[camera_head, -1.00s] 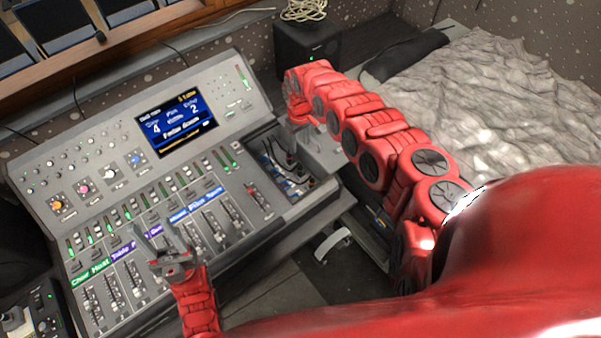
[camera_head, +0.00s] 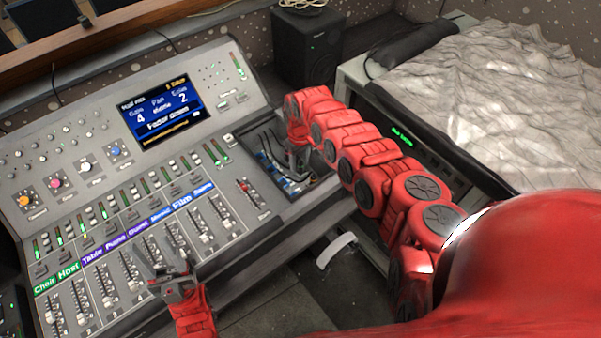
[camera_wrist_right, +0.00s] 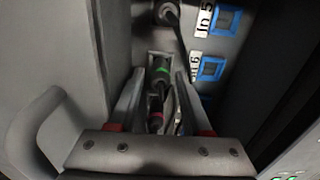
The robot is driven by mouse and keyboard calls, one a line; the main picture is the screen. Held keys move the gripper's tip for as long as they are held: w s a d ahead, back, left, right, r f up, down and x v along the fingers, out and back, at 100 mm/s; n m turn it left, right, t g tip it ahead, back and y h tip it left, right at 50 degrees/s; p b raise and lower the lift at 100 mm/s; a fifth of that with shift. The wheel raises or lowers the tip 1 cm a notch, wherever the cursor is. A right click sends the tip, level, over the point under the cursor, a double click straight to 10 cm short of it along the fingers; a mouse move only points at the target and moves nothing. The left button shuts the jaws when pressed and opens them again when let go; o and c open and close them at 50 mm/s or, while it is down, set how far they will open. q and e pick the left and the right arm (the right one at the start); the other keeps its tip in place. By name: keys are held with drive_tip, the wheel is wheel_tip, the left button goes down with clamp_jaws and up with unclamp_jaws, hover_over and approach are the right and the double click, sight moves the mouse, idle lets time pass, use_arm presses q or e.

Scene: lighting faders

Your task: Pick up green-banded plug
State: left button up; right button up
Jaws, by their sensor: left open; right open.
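The green-banded plug (camera_wrist_right: 161,74) is a dark plug with a green ring, in the recessed bay of the console. In the right wrist view it lies between the fingertips of my right gripper (camera_wrist_right: 160,82), which is open around it; I cannot tell whether either finger touches it. A plug with a red-pink band (camera_wrist_right: 155,120) is nearer the palm, partly hidden. In the head view my right gripper (camera_head: 298,158) reaches down into the bay, and the plugs are too small to tell apart. My left gripper (camera_head: 163,268) is open and empty above the fader rows.
Another dark plug (camera_wrist_right: 167,13) and blue-framed sockets (camera_wrist_right: 213,68) labelled In 5 and 6 are close by. Grey bay walls (camera_wrist_right: 90,60) stand close on the left. The console screen (camera_head: 165,115) and a black speaker (camera_head: 308,45) are beyond.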

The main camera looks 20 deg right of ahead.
sight(300, 161)
drive_tip(key=shift+f, duration=0.2)
clamp_jaws()
drive_tip(key=shift+r, duration=0.1)
idle(0.4)
drive_tip(key=shift+r+p, duration=0.5)
drive_tip(key=shift+p, duration=0.25)
wheel_tip(300, 161, up, 20)
drive_tip(key=p, duration=1.5)
drive_tip(key=shift+f, duration=0.15)
